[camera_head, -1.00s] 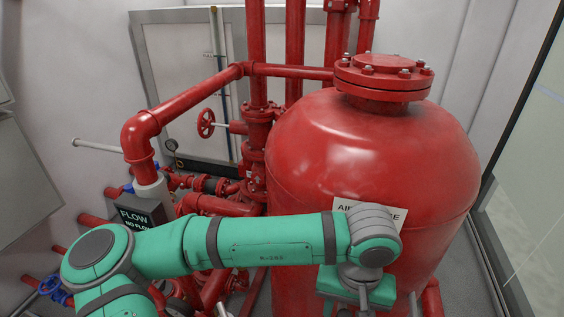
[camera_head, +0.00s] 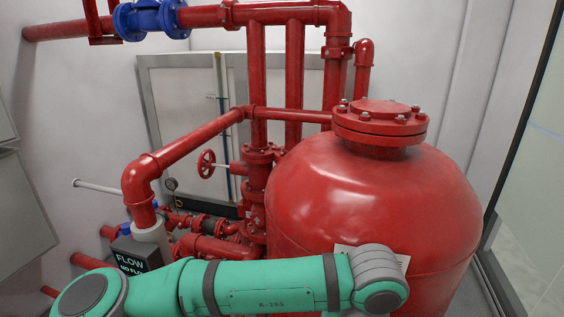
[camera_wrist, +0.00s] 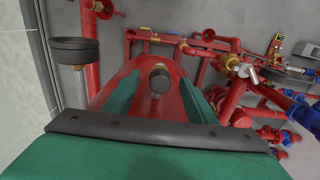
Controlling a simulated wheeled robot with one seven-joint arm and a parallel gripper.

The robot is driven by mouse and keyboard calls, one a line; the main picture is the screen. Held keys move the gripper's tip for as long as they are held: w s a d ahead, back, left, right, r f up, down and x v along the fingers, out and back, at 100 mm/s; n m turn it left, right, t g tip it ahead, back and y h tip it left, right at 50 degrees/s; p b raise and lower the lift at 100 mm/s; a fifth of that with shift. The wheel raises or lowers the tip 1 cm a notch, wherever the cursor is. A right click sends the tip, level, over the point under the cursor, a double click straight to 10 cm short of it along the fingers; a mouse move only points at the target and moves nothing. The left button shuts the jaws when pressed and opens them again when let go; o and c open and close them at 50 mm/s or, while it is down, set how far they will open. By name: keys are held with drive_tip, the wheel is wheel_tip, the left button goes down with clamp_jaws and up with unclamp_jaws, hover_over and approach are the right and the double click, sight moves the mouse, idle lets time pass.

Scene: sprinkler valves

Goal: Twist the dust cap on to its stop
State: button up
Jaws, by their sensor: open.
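My gripper (camera_wrist: 158,96) shows in the wrist view with its two green fingers apart. A short dark round cap (camera_wrist: 160,80) shows between and beyond the fingers, in front of a red body. The fingers are not seen touching it. A larger dark ribbed disc (camera_wrist: 74,50) stands on a pale stem at the left of the wrist view. I cannot tell for sure which of the two is the dust cap, or how far it is turned. In the head view my arm crosses the bottom, and the gripper is out of frame.
A large red tank (camera_head: 370,195) with a bolted top flange stands at the right of the head view. Red pipes (camera_head: 190,145), a handwheel (camera_head: 206,163) and a blue coupling (camera_head: 150,18) fill the left and back. A flow box (camera_head: 138,255) stands near my arm.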

drive_tip(key=shift+r, duration=2.35)
drive_tip(key=shift+s, duration=0.1)
